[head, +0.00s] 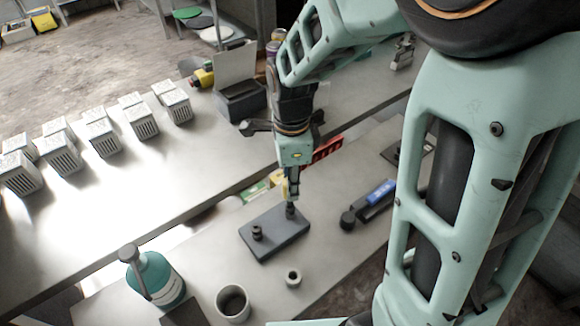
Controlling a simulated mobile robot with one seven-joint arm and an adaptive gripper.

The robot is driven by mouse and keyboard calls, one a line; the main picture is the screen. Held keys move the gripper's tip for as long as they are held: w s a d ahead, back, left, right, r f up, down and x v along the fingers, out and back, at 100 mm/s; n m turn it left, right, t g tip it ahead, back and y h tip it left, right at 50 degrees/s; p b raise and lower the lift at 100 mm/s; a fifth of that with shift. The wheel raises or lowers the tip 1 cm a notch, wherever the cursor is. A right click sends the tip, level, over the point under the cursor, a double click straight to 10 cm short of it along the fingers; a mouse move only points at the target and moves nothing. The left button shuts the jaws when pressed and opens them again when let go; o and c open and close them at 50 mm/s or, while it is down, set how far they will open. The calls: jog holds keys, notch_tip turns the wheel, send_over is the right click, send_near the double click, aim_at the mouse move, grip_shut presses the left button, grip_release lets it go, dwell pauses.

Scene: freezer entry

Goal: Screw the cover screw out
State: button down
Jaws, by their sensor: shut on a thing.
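My gripper (291,193) points straight down over the back right part of a dark grey block (277,241) on the near bench. It is shut on a small dark upright piece, which I take to be the cover screw (291,211). The screw's lower end is at the block's top; I cannot tell how far it sits in. A second dark knob-like piece (257,232) stands upright on the left part of the block, apart from my gripper. The fingertips are small in this view and partly hide the screw's top.
A grey cup (233,304), a small ring-shaped piece (293,278) and a teal bottle (157,280) stand in front. A dark tool with a blue part (368,205) lies right of the block. Several white vented boxes (102,138) line the far bench. A red item (327,149) lies behind my gripper.

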jog(key=shift+f+b, duration=0.6)
jog(key=shift+f, duration=0.25)
jog(key=shift+r, duration=0.1)
jog(key=n, duration=0.9)
jog(key=shift+n, duration=0.4)
jog(key=n+p, duration=0.1)
jog(key=n, duration=0.4)
jog(key=shift+n, duration=0.4)
jog(key=n, duration=0.4)
jog(key=shift+n+p, duration=0.3)
jog(key=shift+p, duration=0.1)
jog(key=shift+s+a+f+n, duration=0.1)
jog(key=shift+f+n, duration=0.15)
jog(key=shift+n, duration=0.55)
jog(key=c, duration=1.5)
grip_release()
